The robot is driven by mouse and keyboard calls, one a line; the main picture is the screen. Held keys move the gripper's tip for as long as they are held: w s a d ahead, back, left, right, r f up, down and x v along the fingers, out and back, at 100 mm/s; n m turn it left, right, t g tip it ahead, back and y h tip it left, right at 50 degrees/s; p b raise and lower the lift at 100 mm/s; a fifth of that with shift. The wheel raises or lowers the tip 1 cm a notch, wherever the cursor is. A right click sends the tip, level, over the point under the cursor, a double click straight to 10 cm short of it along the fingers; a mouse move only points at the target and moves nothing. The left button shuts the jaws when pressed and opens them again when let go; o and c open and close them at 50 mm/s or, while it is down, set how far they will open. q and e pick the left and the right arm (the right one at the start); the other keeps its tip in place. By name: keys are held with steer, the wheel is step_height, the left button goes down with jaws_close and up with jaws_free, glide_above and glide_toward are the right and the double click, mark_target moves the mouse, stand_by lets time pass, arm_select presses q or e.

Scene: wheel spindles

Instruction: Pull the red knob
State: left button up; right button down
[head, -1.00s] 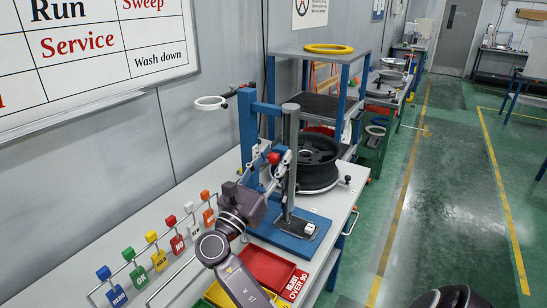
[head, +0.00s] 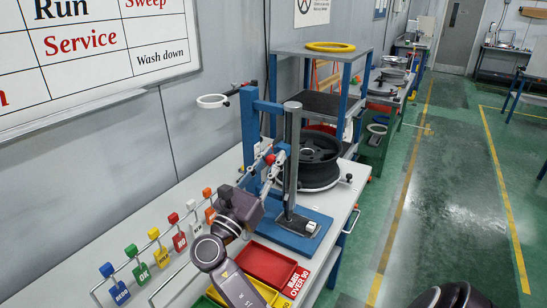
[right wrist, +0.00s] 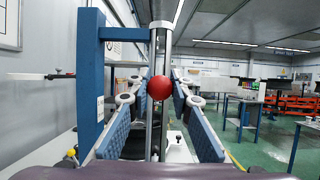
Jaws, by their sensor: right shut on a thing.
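The red knob (head: 270,159) sits in front of the steel column (head: 292,150) of a blue-framed stand on the workbench. In the right wrist view the round knob (right wrist: 160,88) is at the middle, between the fingers. The exact contact is partly hidden by the knob and fingers. My left gripper is not in view.
The stand's blue post (head: 249,125) rises left of the column on a blue base plate. A black wheel (head: 315,160) lies behind the column. A red tray (head: 266,264) and a rack of coloured tags (head: 163,255) are in front.

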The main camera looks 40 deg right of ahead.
steer(key=c, duration=1.8)
jaws_free()
steer(key=shift+w+d, duration=0.1)
steer(key=shift+o, duration=0.3)
steer(key=shift+a, duration=0.2)
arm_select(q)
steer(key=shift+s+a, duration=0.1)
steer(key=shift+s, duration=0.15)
arm_select(e)
steer(key=v, duration=1.1)
steer(key=shift+a+f, duration=0.2)
steer(key=shift+a, duration=0.1)
